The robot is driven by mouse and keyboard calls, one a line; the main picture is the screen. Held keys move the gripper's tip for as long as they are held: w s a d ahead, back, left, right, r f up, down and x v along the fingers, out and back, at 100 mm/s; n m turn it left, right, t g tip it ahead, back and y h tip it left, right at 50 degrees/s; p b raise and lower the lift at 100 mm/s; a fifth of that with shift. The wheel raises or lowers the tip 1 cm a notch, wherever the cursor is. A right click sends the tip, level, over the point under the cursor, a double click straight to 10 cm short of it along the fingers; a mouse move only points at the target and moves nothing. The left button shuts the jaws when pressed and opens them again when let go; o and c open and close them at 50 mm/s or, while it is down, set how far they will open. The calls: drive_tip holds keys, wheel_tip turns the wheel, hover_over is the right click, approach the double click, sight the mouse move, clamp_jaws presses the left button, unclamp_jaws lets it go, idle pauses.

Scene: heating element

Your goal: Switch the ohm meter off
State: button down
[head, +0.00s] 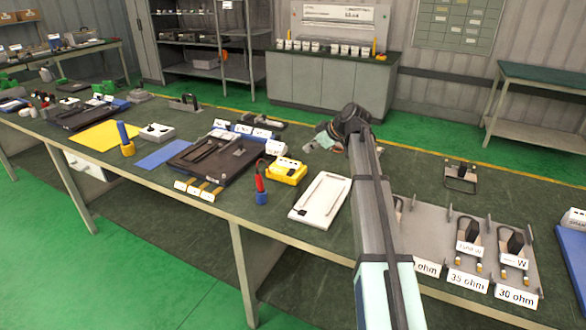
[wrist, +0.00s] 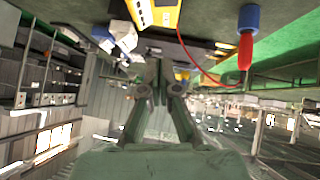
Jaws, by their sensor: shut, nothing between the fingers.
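The ohm meter is a yellow box (head: 287,171) on the dark green bench, near the middle of the head view. In the wrist view its yellow body (wrist: 154,14) with a white face is cut off by the top edge. The state of its switch is too small to tell. My gripper (head: 310,146) is above the bench, behind and slightly right of the meter in the head view, and apart from it. In the wrist view my fingers (wrist: 157,88) are together and empty. A red cable runs from the meter to the red probe (wrist: 245,52).
The red probe stands in a blue holder (head: 262,197) left of the meter. A white tray (head: 306,214) lies to its right, and a black case (head: 196,166) to its left. A labelled ohm rack (head: 456,222) stands farther right.

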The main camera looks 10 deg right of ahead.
drive_tip(key=p, duration=0.2)
hover_over(293, 172)
wheel_tip(293, 172, down, 7)
drive_tip(key=shift+f, duration=0.1)
drive_tip(key=shift+d+f+p, duration=0.2)
drive_tip(key=shift+f+p, duration=0.3)
drive_tip(key=shift+f, duration=0.55)
drive_tip(key=shift+w+d+f, duration=0.1)
drive_tip(key=shift+f, duration=0.7)
